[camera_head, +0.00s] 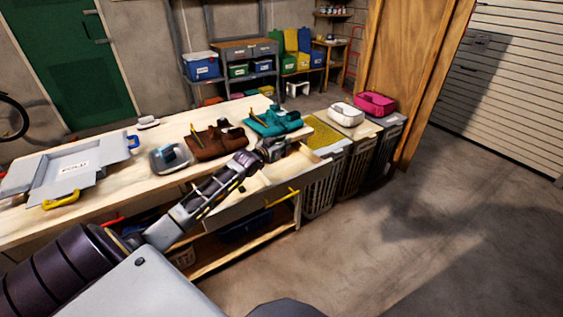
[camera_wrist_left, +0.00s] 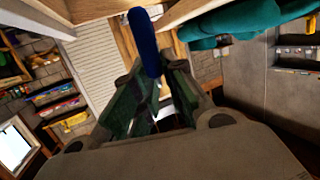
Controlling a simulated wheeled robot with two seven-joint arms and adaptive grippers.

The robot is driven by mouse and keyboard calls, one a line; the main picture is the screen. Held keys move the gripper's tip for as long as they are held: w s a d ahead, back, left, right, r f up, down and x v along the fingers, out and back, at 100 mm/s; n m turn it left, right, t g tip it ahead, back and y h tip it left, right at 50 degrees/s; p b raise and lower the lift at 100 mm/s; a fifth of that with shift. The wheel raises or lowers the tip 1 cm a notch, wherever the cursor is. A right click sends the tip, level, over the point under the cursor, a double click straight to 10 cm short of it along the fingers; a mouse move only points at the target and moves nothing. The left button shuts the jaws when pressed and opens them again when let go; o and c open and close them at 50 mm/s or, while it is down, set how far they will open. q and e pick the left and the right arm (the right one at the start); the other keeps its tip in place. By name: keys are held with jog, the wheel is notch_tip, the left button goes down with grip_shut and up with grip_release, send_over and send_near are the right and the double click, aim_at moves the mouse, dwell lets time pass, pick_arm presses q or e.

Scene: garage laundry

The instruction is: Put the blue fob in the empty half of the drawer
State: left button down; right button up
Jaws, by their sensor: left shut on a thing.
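My left gripper (camera_head: 277,148) is over the table's right part, close to the teal garment and above the back of the open drawer. In the left wrist view its fingers (camera_wrist_left: 152,95) are shut on the blue fob (camera_wrist_left: 147,42), a dark blue rounded bar that sticks out past the fingertips. In the head view I cannot make out the fob. The wooden drawer (camera_head: 245,208) is pulled out of the table's front and has a yellow handle (camera_head: 283,198). My arm covers part of its inside, so I cannot tell which half is empty.
The teal garment (camera_head: 273,121) and a brown garment (camera_head: 216,140) lie on the table (camera_head: 108,143). A grey folding board (camera_head: 72,170) and an iron (camera_head: 170,158) are to the left.

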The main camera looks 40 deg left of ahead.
aim_at(283, 155)
pick_arm(q)
notch_tip(283, 155, down, 4)
jog(key=shift+r, duration=0.1)
jog(key=shift+f, duration=0.6)
pick_arm(e)
jog(key=shift+w+a, duration=0.3)
jog(key=shift+w, duration=0.2)
pick_arm(q)
jog(key=shift+f+b, duration=0.3)
jog(key=shift+f, duration=1.6)
pick_arm(e)
jog(key=shift+w+a+r, duration=0.2)
jog(key=shift+w+a, duration=0.2)
jog(key=shift+w, duration=0.3)
pick_arm(q)
jog(key=shift+f, duration=0.1)
pick_arm(e)
jog(key=shift+s+f, duration=0.1)
jog(key=shift+s, duration=0.1)
